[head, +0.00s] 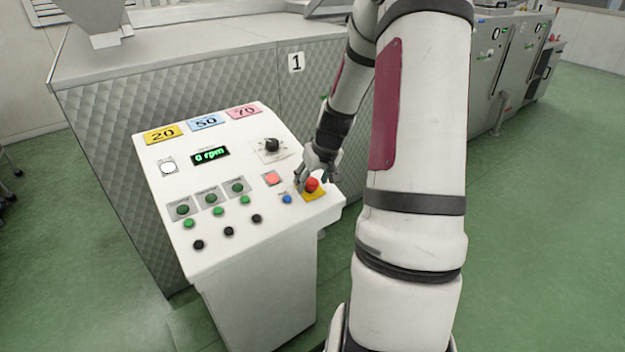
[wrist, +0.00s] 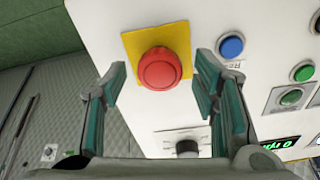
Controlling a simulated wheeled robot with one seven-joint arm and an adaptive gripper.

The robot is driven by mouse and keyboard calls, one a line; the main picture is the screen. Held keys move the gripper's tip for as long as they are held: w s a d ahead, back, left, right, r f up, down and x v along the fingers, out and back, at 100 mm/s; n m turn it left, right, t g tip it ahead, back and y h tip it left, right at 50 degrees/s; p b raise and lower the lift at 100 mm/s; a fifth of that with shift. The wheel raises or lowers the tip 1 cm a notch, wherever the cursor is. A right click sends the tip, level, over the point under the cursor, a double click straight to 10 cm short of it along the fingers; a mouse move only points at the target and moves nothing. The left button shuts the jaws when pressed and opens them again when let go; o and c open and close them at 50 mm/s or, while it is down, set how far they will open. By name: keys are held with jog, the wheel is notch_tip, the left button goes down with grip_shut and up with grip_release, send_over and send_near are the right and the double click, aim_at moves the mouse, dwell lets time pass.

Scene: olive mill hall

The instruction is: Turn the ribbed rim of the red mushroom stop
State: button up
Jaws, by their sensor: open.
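The red mushroom stop (head: 312,184) sits on a yellow square plate (head: 318,195) at the right end of the white sloped control panel. In the wrist view the red mushroom stop (wrist: 160,69) shows whole, on its yellow plate (wrist: 134,44). My gripper (head: 314,177) is at the stop in the head view. In the wrist view my gripper (wrist: 157,84) is open, with one finger to each side of the red cap and visible gaps between. I see no finger touching the cap.
A blue button (wrist: 231,47) is close beside my right finger in the wrist view. A quilted metal machine (head: 190,85) stands behind.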

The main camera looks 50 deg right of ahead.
jog(key=shift+c, duration=0.3)
jog(key=c, duration=1.1)
jog(key=shift+m, duration=0.3)
jog(key=m, duration=0.4)
jog(key=shift+w, duration=0.1)
jog(key=shift+m+g+h+b, duration=0.3)
jog(key=shift+m+b, duration=0.4)
jog(key=shift+m, duration=1.3)
